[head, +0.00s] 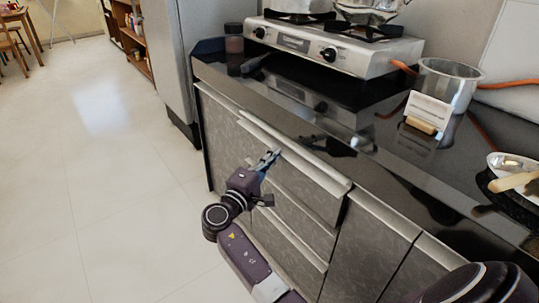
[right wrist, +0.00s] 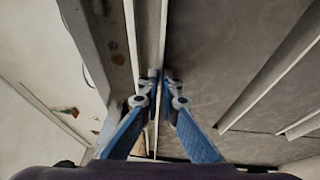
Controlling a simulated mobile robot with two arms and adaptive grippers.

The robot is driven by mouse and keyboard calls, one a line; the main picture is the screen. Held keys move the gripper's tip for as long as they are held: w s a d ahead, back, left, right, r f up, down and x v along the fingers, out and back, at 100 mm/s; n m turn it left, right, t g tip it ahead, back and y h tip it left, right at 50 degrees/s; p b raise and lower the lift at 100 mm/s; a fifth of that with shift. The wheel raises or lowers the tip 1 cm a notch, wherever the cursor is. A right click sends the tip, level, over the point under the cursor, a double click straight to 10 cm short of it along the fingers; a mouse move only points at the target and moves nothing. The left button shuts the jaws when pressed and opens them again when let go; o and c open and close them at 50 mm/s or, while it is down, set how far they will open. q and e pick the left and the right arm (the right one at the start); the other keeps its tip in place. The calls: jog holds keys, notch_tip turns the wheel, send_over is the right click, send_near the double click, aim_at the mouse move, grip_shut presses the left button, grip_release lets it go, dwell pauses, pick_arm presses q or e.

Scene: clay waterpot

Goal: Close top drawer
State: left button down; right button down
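The top drawer (head: 290,165) is in the grey cabinet under the black counter, with a pale handle strip along its upper edge. It appears to stand slightly out from the cabinet, with a dark gap behind its upper edge. My right gripper (head: 268,158) is at this strip, left of its middle. In the right wrist view, the fingertips of my right gripper (right wrist: 160,77) are close together over the pale strip (right wrist: 158,35). I cannot tell whether the strip is pinched or only touched. The drawer's inside is mostly hidden. My left gripper is not in view.
A stove (head: 335,48) with pots, a dark jar (head: 234,42), a metal pot (head: 450,82) and a white card (head: 430,108) stand on the counter (head: 365,155). More drawers (head: 300,215) lie below. The pale floor (head: 90,200) at left is clear.

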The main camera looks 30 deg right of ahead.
aim_at(281, 152)
jog(key=shift+d+r, duration=0.1)
jog(key=d, duration=0.2)
jog(key=shift+w+d, duration=0.1)
jog(key=shift+d, duration=0.3)
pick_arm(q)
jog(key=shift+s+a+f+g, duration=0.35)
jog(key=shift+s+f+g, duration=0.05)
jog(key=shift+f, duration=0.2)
pick_arm(e)
jog(key=shift+r, duration=0.2)
jog(key=c, duration=2.2)
grip_release()
jog(key=shift+d+f, duration=0.1)
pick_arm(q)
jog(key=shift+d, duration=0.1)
pick_arm(e)
jog(key=shift+f, duration=0.1)
jog(key=shift+s+a+f, duration=0.1)
jog(key=shift+s+a, duration=0.15)
jog(key=shift+a, duration=0.25)
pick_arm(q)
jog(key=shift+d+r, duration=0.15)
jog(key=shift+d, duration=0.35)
pick_arm(e)
jog(key=v, duration=0.6)
jog(key=shift+s+a, duration=0.1)
jog(key=shift+a, duration=0.2)
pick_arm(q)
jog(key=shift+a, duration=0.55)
